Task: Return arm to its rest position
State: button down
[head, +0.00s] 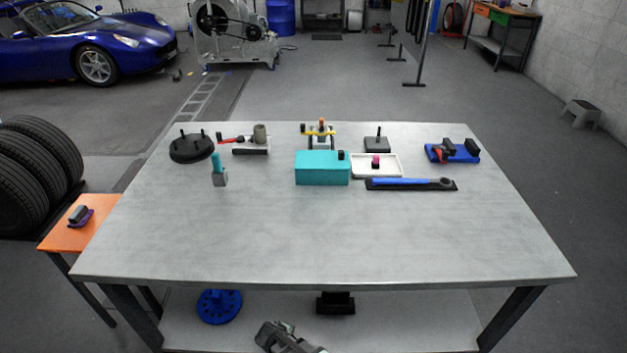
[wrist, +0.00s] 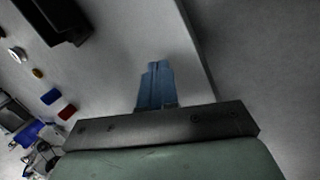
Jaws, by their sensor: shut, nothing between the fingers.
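My gripper (wrist: 155,66) shows in the wrist view with its two bluish fingers together and nothing between them. The wrist view looks past the fingers at a plain grey surface with an edge running down to the right of them. In the head view, a grey end part of my arm (head: 285,338) shows at the bottom edge, in front of the table's lower shelf and below the tabletop. The fingers cannot be made out there, and the rest of the arm is out of frame.
The grey table (head: 320,235) is bare across its front half. A blue disc (head: 219,306) and a black block (head: 335,303) are below.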

jog(key=s+d+f+m+g+h, duration=0.1)
jog(key=s+d+m, duration=0.1)
jog(key=d, duration=0.4)
jog(key=s+d+f+m+g, duration=0.1)
jog(key=s+d+m+g, duration=0.1)
jog(key=d, duration=0.3)
jog(key=s+d+m+g+y, duration=0.1)
jog(key=s+d+m+g, duration=0.3)
jog(key=s+d, duration=0.3)
jog(key=s+d+r+m+g+y, duration=0.1)
jog(key=s+d+m+g, duration=0.3)
jog(key=s+d, duration=0.4)
jog(key=s+m+y, duration=0.1)
jog(key=s, duration=0.4)
jog(key=shift+s+m, duration=0.4)
